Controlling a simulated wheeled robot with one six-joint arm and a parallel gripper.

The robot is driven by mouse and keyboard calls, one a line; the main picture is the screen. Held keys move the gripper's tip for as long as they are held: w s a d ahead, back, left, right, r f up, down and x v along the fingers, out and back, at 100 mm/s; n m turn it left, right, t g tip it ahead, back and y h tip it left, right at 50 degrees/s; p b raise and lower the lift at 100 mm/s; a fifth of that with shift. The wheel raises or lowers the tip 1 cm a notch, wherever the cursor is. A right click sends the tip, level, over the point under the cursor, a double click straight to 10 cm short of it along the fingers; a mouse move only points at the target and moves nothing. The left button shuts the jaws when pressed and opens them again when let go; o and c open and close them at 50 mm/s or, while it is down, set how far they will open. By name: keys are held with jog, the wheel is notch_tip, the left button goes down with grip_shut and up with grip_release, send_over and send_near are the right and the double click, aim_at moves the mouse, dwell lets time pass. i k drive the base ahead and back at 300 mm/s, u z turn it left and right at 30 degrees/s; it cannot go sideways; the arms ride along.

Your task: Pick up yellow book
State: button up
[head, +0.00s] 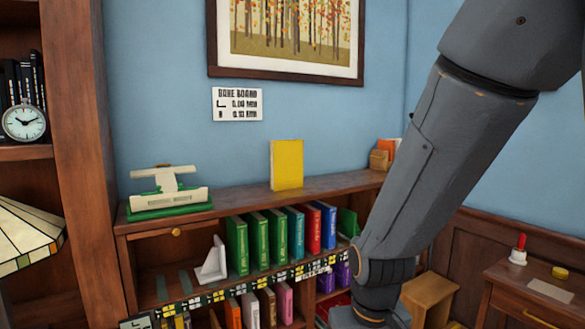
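The yellow book (286,165) stands upright on the top board of the low wooden bookcase (230,205), near its middle, against the blue wall. Its cover faces me and nothing touches it on either side. My grey arm comes down from the upper right, in front of the right end of the bookcase. My gripper is not in view; the arm runs out of the picture at the bottom edge.
A green and cream scale-like object (168,192) stands left on the top board, a small box (380,160) at its right end. A lampshade (25,235) is at left, a side table (535,295) at right.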

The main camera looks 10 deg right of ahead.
aim_at(286, 156)
jog(key=z, duration=0.6)
jog(key=i, duration=0.6)
jog(key=z, duration=0.8)
jog(key=i, duration=1.35)
jog(key=u, duration=0.6)
